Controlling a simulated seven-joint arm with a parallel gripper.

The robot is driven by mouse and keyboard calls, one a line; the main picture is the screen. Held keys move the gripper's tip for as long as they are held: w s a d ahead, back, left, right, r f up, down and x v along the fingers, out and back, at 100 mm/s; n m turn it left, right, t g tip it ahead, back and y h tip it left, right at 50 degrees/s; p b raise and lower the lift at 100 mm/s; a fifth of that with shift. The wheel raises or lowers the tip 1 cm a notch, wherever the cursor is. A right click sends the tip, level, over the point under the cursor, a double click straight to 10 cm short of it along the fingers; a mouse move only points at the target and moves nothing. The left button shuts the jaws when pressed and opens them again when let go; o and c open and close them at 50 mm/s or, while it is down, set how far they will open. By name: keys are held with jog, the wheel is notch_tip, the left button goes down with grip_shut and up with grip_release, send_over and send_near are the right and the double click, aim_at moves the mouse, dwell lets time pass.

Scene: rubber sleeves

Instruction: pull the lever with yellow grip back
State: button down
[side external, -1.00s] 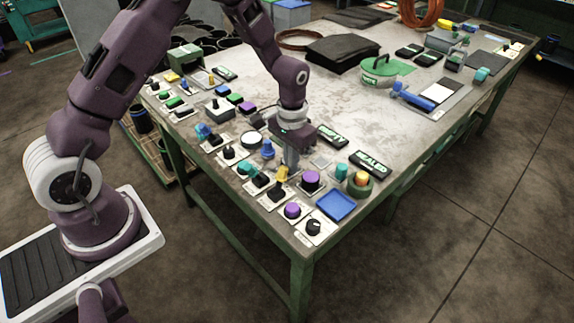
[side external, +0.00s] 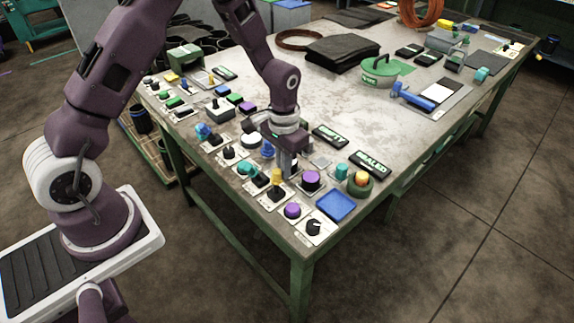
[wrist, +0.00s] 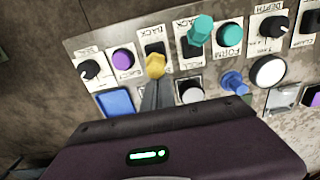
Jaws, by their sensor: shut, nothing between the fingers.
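The lever with the yellow grip (side external: 276,176) stands near the front edge of the bench, roughly upright on its white plate. In the wrist view its yellow grip (wrist: 156,66) is just beyond my fingertips, over a black slot on a plate marked BACK. My gripper (side external: 287,173) is shut and empty, pointing down at the bench side of the grip. In the wrist view the closed fingers (wrist: 157,92) come right up to the grip and seem to touch it. The finger tips are partly hidden behind the grip.
A teal-grip lever (wrist: 200,30) stands close beside the yellow one. A purple button (side external: 311,179), a black knob (side external: 314,227), a blue square tray (side external: 335,205) and a blue knob (wrist: 233,80) are nearby. The middle of the bench is clear.

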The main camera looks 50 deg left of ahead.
jog(key=shift+s, duration=0.8)
jog(key=shift+w, duration=0.1)
dwell(0.4)
jog(key=shift+w, duration=0.5)
jog(key=shift+r, duration=0.1)
notch_tip(320, 180, up, 8)
dwell(0.5)
